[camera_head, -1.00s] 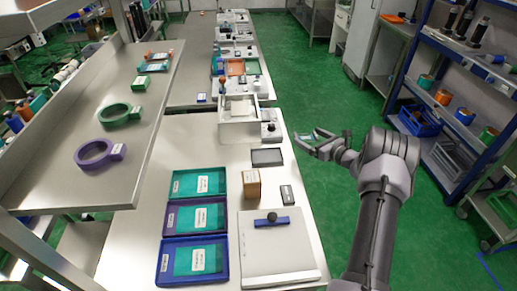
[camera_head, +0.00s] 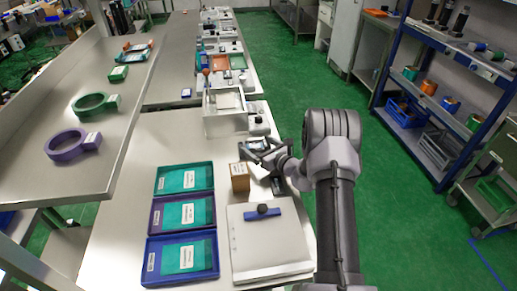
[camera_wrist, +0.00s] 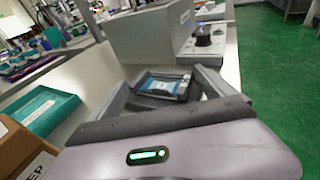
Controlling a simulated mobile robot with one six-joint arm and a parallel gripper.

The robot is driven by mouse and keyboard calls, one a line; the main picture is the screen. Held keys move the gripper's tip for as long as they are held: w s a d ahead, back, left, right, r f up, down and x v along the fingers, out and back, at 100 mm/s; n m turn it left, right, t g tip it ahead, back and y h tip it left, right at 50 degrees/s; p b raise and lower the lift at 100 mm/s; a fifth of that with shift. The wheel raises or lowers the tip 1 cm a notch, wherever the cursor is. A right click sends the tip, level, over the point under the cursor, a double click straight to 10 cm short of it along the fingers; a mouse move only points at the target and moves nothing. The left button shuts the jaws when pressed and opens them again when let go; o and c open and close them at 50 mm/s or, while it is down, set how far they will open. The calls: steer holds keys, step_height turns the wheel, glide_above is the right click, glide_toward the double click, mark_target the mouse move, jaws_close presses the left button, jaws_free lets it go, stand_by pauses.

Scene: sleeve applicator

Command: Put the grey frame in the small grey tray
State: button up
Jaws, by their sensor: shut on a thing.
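My gripper (camera_head: 257,147) is low over the bench, beyond the brown box, at the place of the small grey tray (camera_head: 262,139). The tray is mostly hidden by my gripper in the head view. In the wrist view, my gripper (camera_wrist: 163,88) has its two grey fingers set apart, shut on the grey frame (camera_wrist: 163,84), which shows a blue piece with a white label. Dark rims lie close together there. I cannot tell whether the frame touches the tray or is just above it.
The brown box (camera_head: 240,177) stands close on the near left of my gripper. A white station (camera_head: 225,112) stands beyond. Teal, purple and blue trays (camera_head: 182,215) line the left. A pale plate with a blue-handled tool (camera_head: 262,212) lies nearer.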

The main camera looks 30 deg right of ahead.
steer(key=shift+r, duration=0.2)
steer(key=shift+f+b, duration=0.55)
steer(key=shift+f, duration=0.05)
steer(key=o, duration=1.2)
steer(key=shift+c, duration=0.2)
steer(key=shift+r+p, duration=0.3)
steer(key=shift+p, duration=0.05)
steer(key=shift+s+d+r+p, duration=0.15)
steer(key=shift+s+r+p, duration=0.15)
steer(key=shift+r+p, duration=0.3)
steer(key=p+v, duration=0.2)
steer(key=v, duration=0.9)
steer(key=shift+s+f, duration=0.15)
steer(key=shift+s+f, duration=0.1)
